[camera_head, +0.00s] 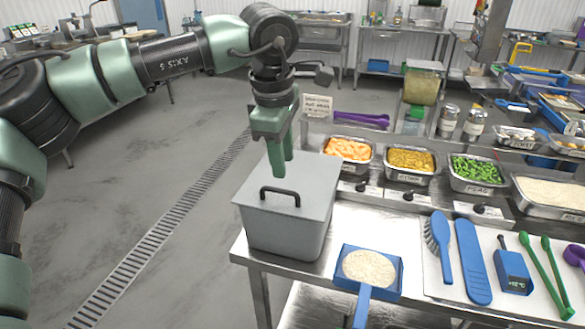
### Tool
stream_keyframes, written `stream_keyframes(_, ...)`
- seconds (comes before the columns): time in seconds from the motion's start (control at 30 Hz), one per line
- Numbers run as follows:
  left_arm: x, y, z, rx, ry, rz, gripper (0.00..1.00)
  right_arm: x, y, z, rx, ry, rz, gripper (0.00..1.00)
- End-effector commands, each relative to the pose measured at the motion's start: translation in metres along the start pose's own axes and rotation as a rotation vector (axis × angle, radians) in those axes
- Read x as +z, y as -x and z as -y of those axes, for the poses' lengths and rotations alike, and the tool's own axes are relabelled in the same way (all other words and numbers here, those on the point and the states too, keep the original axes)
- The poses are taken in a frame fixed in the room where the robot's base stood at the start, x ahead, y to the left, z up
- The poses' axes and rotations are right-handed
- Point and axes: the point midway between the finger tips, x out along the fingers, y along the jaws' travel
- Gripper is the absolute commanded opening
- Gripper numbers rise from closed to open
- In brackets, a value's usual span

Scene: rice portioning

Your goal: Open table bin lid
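The grey table bin (285,232) stands at the left corner of the steel table. Its flat grey lid (315,190) is on and looks closed, with a black bar handle (280,190) standing up from it. My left gripper (281,170) points down over the lid, just behind the handle in the picture. Its green fingers are seen nearly edge-on, so the gap between them is unclear. The handle shows unobstructed and does not look gripped. Whether the fingertips touch the lid cannot be told. My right gripper is out of view.
A blue scoop (398,277) of rice lies right of the bin. A blue brush (442,258) and other tools lie further right. Food trays (343,160) line the back, with a small sign (317,106) behind the bin. Open floor (140,190) is at left.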

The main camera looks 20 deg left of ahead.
Motion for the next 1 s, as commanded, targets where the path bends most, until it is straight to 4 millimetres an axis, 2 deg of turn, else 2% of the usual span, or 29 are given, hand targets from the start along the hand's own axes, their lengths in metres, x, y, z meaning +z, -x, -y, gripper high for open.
stream_keyframes(0.13, -0.006, -0.006, -0.001, 0.001, 0.002, -0.02, 0.33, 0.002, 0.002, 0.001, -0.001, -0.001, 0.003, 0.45)
stream_keyframes(0.4, -0.006, -0.049, 0.0, -0.001, 0.003, -0.017, 0.33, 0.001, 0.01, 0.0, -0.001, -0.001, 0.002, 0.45)
stream_keyframes(0.6, -0.006, -0.07, 0.0, 0.0, 0.003, -0.015, 0.33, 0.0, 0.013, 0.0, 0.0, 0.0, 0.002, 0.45)
stream_keyframes(0.93, -0.005, -0.075, -0.001, 0.002, 0.003, -0.014, 0.33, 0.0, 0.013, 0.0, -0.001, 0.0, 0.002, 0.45)
stream_keyframes(1.0, -0.005, -0.075, -0.001, 0.002, 0.003, -0.014, 0.13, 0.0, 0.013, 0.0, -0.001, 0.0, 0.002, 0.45)
